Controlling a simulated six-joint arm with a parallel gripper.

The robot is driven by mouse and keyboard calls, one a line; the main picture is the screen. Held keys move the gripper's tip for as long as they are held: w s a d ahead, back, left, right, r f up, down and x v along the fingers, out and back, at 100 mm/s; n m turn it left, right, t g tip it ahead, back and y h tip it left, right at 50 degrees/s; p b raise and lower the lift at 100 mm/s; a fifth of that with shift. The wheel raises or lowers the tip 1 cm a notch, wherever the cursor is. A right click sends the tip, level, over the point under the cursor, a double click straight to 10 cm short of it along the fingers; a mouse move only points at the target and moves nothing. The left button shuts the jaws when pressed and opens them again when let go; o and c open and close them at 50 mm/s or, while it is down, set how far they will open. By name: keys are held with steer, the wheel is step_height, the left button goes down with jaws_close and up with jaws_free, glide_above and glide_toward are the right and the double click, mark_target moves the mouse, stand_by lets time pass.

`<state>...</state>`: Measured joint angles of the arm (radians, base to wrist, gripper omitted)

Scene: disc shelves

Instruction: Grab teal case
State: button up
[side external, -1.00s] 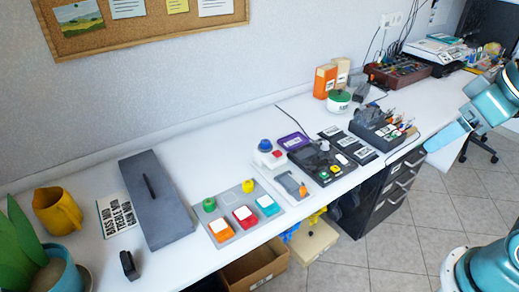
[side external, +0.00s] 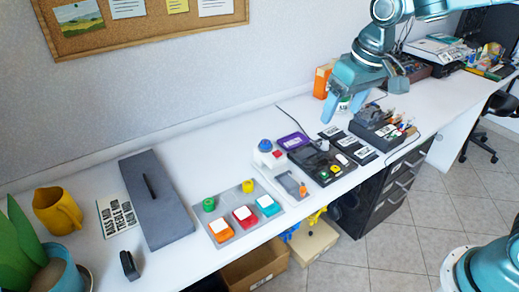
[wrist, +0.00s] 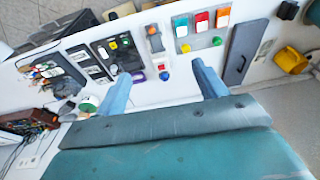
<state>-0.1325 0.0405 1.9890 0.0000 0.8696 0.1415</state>
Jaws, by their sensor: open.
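The teal case (side external: 268,204), with a white label, lies at the right end of a row on a grey tray (side external: 224,209), beside a red case (side external: 244,216) and an orange case (side external: 220,230). In the wrist view the teal case (wrist: 181,25) is near the top centre, left of the red case (wrist: 202,20) and the orange case (wrist: 222,16). My gripper is open and empty, its fingers (wrist: 160,74) wide apart. In the side external view it hangs above the bench, farther right and back than the teal case, well apart from it.
Green (side external: 209,204) and yellow (side external: 248,186) knobs stand behind the cases. A long grey box (side external: 156,200) with a handle is to the left. The bench behind the tray is clear.

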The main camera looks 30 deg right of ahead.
steer(key=w+a+f+g, duration=0.2)
steer(key=w+a+f, duration=0.3)
steer(key=w+f, duration=0.4)
glide_above(266, 202)
step_height(266, 202, down, 12)
steer(key=f, duration=0.1)
steer(key=shift+r+g, duration=0.25)
steer(key=shift+g, duration=0.15)
steer(key=shift+d+f, duration=0.1)
steer(key=shift+f, duration=4.2)
steer(key=shift+f, duration=2.55)
steer(key=c, duration=1.1)
